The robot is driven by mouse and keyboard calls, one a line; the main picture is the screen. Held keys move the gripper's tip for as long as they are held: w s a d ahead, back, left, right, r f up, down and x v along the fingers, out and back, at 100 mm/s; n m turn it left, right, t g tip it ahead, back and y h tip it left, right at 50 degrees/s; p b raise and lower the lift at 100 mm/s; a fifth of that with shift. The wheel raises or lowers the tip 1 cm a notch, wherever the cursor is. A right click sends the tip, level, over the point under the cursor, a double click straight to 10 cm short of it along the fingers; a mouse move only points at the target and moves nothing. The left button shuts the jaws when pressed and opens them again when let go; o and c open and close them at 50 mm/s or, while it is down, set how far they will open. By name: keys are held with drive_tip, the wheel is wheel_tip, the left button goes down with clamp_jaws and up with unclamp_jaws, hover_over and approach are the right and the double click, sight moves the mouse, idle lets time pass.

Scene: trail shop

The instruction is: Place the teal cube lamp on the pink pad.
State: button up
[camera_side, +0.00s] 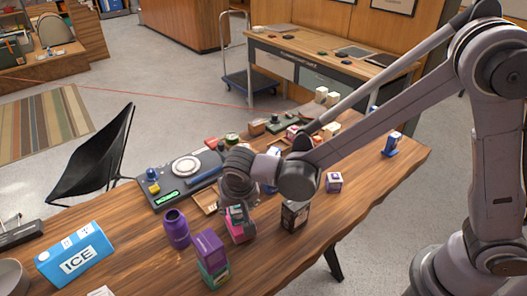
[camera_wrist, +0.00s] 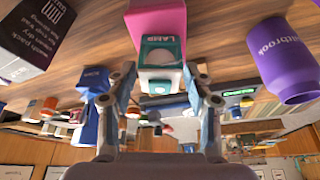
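The teal cube lamp (camera_wrist: 162,73), with a "LAMP" label and a pale round front, sits against a pink block-shaped pad (camera_wrist: 157,22) in the wrist view, which shows the scene upside down. In the side view the lamp (camera_side: 237,213) is on top of the pink pad (camera_side: 242,232). My gripper (camera_wrist: 159,68) has one finger on each side of the lamp, very close to its sides. I cannot tell whether both fingers touch it. In the side view my gripper (camera_side: 238,200) comes down over the lamp, and its fingertips are hard to make out.
A purple bottle (camera_side: 176,228) stands left of the lamp. A purple box on a teal box (camera_side: 210,256) is in front. A black carton (camera_side: 294,215) stands to the right. A grey control panel (camera_side: 180,175) lies behind. Bare wood is clear at front right.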

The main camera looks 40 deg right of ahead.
drive_tip(key=shift+r, duration=0.1)
drive_tip(key=v, duration=1.2)
drive_tip(key=s+d+n+t+y, duration=0.1)
drive_tip(key=s+d, duration=0.3)
drive_tip(key=d, duration=0.7)
drive_tip(key=s+d+n+t, duration=0.2)
drive_tip(key=s+d, duration=0.3)
drive_tip(key=d, duration=0.7)
drive_tip(key=shift+r+n+y, duration=0.35)
drive_tip(key=shift+n+y, duration=0.05)
drive_tip(key=shift+n, duration=0.4)
